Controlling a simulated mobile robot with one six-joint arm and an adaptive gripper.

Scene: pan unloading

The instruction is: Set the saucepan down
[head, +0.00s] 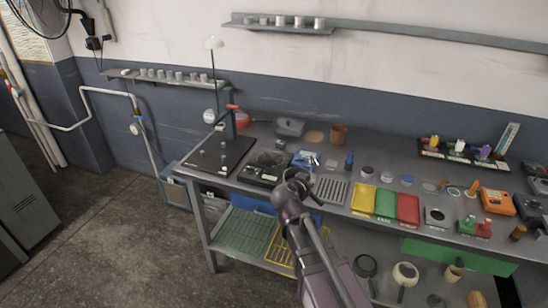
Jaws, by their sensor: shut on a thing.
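My gripper (297,178) is above the front edge of the metal bench, left of the middle, and is shut. My own wrist hides most of the fingers and their hold. A small dark round shape just beyond it, which looks like the saucepan (270,158), is over a black flat appliance (258,178). I cannot tell whether the pan touches the appliance or is held just above it. Its handle is not clear at this size.
A black board (207,164) with an upright stand lies to the left. A slotted metal grate (331,190) and yellow (363,198), green and red trays lie to the right. Blue items and a brown cup (338,133) stand behind. A lower shelf holds racks and round cookware.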

